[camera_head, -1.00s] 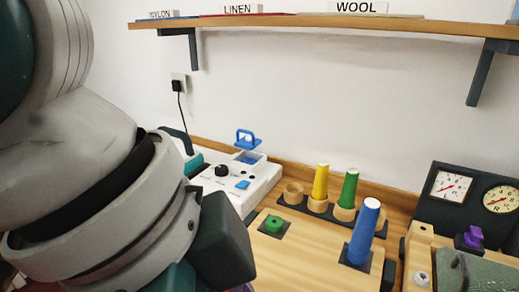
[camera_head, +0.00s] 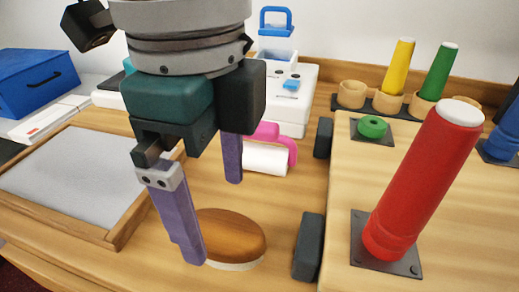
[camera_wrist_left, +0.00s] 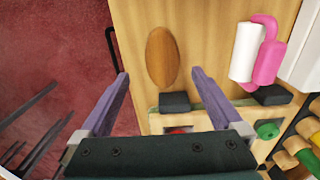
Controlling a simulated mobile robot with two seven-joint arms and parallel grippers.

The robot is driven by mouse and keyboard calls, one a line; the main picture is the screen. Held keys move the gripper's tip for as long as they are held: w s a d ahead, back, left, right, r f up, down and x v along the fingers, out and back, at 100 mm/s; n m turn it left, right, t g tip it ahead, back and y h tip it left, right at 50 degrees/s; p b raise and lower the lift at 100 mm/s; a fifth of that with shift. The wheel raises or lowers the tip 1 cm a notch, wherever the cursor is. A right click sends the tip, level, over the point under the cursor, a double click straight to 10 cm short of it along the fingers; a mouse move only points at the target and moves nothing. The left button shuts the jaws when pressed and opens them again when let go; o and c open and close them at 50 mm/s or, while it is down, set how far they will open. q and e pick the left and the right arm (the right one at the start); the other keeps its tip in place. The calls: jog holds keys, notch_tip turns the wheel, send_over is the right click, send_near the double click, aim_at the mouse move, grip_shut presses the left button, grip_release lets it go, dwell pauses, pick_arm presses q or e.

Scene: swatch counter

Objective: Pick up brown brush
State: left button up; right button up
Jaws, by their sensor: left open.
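The brown brush (camera_head: 232,236) lies on the wooden counter, its oval wooden back up and a pale edge below. It also shows in the wrist view (camera_wrist_left: 162,57), ahead of the fingertips and between their lines. My left gripper (camera_head: 212,222) points down over the brush with its purple fingers wide apart and nothing between them. In the head view the near finger overlaps the brush's left end, and the far finger ends behind it. I cannot tell whether either finger touches it. The left gripper's fingers also show in the wrist view (camera_wrist_left: 160,73).
A pink-handled white roller (camera_head: 266,158) lies just behind the brush. A wood-framed grey tray (camera_head: 112,238) is to the left. A board (camera_head: 340,205) with dark side blocks (camera_head: 309,247) and a tall red cone (camera_head: 425,180) stands close on the right.

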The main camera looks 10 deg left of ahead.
aim_at(221, 228)
pick_arm(q)
jog(key=f, duration=0.3)
jog(key=f+b, duration=0.1)
jog(key=f, duration=0.2)
jog(key=shift+w+a+f, duration=0.1)
jog(key=shift+w+f, duration=0.1)
jog(key=shift+f, duration=0.15)
jog(key=shift+c, duration=0.2)
jog(key=c, duration=1.4)
jog(key=shift+r, duration=0.2)
jog(key=shift+c, duration=0.2)
notch_tip(221, 228, up, 20)
jog(key=p, duration=0.4)
jog(key=shift+f, duration=0.15)
